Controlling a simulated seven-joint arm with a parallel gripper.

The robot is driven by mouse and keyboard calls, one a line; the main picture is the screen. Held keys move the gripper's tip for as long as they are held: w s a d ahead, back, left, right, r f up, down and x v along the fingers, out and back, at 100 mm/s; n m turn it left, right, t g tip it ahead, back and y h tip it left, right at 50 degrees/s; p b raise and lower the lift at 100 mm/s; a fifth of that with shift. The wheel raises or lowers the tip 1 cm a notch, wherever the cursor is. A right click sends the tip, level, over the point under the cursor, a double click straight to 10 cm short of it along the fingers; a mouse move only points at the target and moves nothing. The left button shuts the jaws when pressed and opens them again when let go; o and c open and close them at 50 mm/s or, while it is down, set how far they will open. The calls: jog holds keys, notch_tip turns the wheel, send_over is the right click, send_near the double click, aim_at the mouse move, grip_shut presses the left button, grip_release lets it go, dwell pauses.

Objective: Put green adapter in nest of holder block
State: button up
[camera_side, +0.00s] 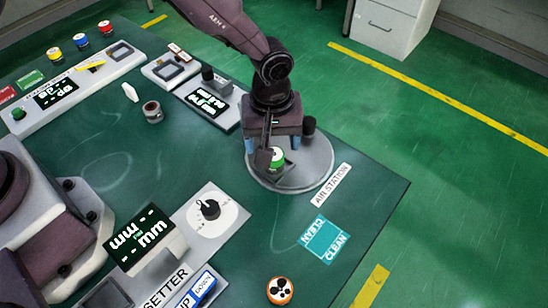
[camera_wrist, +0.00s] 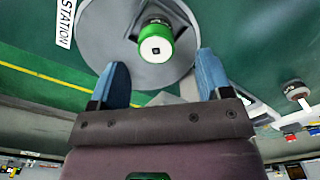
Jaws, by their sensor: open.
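The green adapter (camera_side: 277,157), a green ring with a white top, sits on a round grey plate (camera_side: 315,168) beside the AIR STATION label. It also shows in the wrist view (camera_wrist: 156,41), standing on the same plate. My gripper (camera_side: 271,147) is open above the plate, with its blue fingers around the adapter's position in the side view. In the wrist view my gripper (camera_wrist: 162,62) has its fingers apart, with the adapter beyond the gap and nothing held. A grey block with a dark square recess (camera_side: 172,68) stands at the back; I cannot tell whether it is the holder block.
A display unit (camera_side: 209,102) stands left of the plate. A small metal cylinder (camera_side: 153,112) and a white piece (camera_side: 130,92) lie on the green table. A dial (camera_side: 210,209), a teal CLEAN pad (camera_side: 324,239) and an orange round part (camera_side: 280,290) are nearer the front.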

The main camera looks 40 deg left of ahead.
aim_at(274, 161)
jog(key=f, duration=0.4)
jog(key=shift+s+d+f, duration=0.1)
jog(key=shift+d, duration=0.2)
jog(key=c, duration=1.2)
